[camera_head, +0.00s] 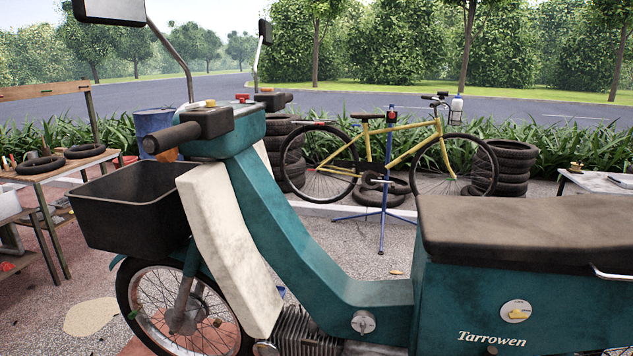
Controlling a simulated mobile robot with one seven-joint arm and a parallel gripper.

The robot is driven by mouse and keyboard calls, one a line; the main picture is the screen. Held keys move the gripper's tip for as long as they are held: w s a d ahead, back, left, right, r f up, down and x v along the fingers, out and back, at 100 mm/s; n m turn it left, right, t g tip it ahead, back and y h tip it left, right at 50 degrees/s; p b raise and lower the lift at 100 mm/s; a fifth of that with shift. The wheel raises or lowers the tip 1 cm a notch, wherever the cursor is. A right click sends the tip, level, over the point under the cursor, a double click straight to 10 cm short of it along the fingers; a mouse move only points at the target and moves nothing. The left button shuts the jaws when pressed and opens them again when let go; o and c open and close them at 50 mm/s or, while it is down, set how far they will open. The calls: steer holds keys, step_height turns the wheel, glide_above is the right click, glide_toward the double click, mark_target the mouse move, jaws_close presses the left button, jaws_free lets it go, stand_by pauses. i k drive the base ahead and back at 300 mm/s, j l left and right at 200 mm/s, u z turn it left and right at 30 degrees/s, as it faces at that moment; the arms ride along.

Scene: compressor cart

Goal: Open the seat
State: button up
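A teal scooter stands side-on close in front of me, its front to the left. Its long dark brown seat (530,226) lies flat on the teal rear body (455,300) at the right and looks shut. The seat's right end runs out of the picture. A round cream lock or knob with a yellow middle (516,313) sits on the body side below the seat. Part of a chrome rail (610,272) shows at the seat's lower right edge. My gripper is not in view.
The scooter's handlebar grip (172,138), mirror (112,8) and black front basket (130,210) stick out at the left. Behind stand a yellow bicycle (400,150) on a blue stand, tyre stacks (502,168), a wooden bench (55,170) and a small table (590,183).

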mark_target(586, 235)
steer(key=z, duration=1.4)
steer(key=i+l+z, duration=0.2)
steer(key=i+l, duration=0.4)
steer(key=l, duration=0.05)
